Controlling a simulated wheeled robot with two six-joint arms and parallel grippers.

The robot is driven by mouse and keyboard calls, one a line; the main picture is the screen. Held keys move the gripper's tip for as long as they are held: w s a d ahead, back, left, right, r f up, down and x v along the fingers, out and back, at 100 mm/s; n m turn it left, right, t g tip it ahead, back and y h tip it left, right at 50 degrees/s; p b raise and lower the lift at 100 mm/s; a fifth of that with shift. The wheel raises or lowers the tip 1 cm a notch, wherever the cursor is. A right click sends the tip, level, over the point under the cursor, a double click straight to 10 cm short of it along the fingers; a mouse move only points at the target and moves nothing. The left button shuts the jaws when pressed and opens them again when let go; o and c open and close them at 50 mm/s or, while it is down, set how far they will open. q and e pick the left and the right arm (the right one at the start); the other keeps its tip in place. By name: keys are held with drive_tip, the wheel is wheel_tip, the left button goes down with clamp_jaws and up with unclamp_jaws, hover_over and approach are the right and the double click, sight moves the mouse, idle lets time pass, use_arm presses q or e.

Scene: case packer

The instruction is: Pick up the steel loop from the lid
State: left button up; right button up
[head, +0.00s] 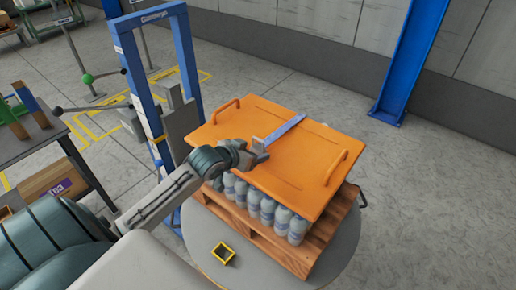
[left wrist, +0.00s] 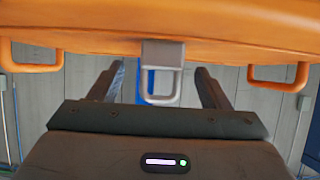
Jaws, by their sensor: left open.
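The orange lid (head: 290,165) lies on top of several bottles on a pallet, with a blue strip (head: 283,130) across its top. In the left wrist view, the lid (left wrist: 160,20) fills the top edge. The grey steel loop (left wrist: 163,97) projects from the lid between my two fingers, with gaps on both sides. My left gripper (head: 262,150) is open at the lid's near left edge; it also shows in the left wrist view (left wrist: 160,78). In the head view, the loop cannot be told apart from the fingers. My right gripper is not in view.
Orange handles (head: 336,167) stand on the lid's two sides. The bottles (head: 268,209) rest on a wooden pallet (head: 270,240) on a round grey platform (head: 345,255). A blue frame (head: 188,80) stands behind my left arm. A small yellow-edged square (head: 223,253) lies on the platform.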

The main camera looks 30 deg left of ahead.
sight(259, 146)
use_arm(q)
drive_tip(key=p+x, duration=0.1)
drive_tip(key=x, duration=0.3)
drive_tip(key=shift+r, duration=0.1)
drive_tip(key=c, duration=1.1)
drive_tip(key=shift+c, duration=0.2)
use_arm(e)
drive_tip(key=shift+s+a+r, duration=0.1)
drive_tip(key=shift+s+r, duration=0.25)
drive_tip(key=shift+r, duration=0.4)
use_arm(q)
drive_tip(key=shift+r, duration=0.15)
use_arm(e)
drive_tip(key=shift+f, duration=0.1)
